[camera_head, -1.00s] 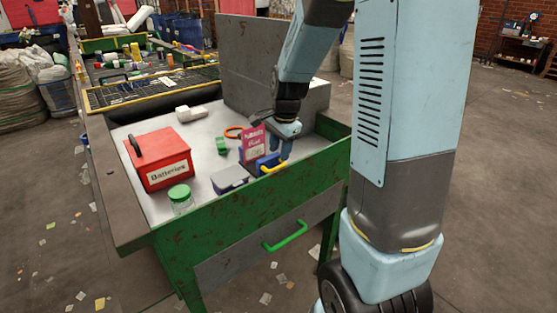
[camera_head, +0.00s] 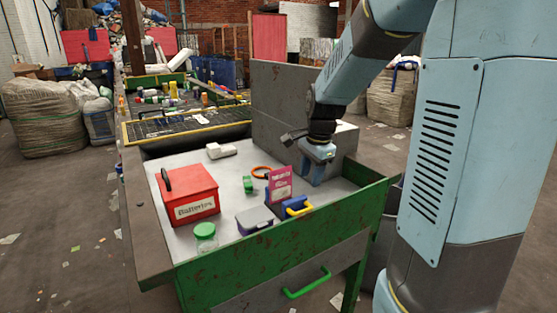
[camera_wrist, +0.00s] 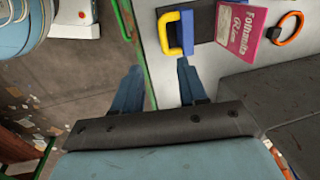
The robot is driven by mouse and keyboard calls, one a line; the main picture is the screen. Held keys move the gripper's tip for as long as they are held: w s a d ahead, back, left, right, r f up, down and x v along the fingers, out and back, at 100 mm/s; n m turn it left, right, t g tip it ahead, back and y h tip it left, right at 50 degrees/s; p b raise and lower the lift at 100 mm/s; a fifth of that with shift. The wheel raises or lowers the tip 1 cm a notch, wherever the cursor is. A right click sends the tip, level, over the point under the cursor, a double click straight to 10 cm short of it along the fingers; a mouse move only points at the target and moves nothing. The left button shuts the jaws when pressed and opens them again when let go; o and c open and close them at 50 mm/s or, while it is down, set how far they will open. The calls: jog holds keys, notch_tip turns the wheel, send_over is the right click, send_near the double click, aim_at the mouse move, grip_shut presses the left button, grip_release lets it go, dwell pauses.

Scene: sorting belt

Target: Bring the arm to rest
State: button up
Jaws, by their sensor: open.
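My gripper (camera_head: 317,172) is open and empty, with its fingers pointing down over the right part of the grey worktop (camera_head: 225,177). It is to the right of the pink packet (camera_head: 278,184) and the blue thing with a yellow handle (camera_head: 298,207), apart from both. In the wrist view the two fingers (camera_wrist: 157,78) stand apart with nothing between them. The yellow-handled thing (camera_wrist: 186,35) lies beyond the fingertips there. My arm reaches in from the right; its upper end is cut off by the frame.
A red batteries box (camera_head: 190,195), a green-lidded jar (camera_head: 205,237) and a grey-lidded case (camera_head: 254,221) stand on the worktop. A green rim (camera_head: 285,237) runs along its front. A tall grey panel (camera_head: 285,115) stands behind my gripper. The floor at left is mostly open.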

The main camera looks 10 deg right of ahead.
jog(key=s+r+n+t, duration=0.1)
jog(key=s+r+n, duration=0.2)
jog(key=s, duration=0.4)
jog(key=s+a+r+n+t, duration=0.1)
jog(key=s+r+n, duration=0.3)
jog(key=s+n, duration=0.2)
jog(key=s+a+r+n+t, duration=0.1)
jog(key=s+r+n, duration=0.3)
jog(key=s, duration=0.4)
jog(key=shift+s+a+n+t+h, duration=0.15)
jog(key=shift+s+n+t+h, duration=0.2)
jog(key=shift+n, duration=0.25)
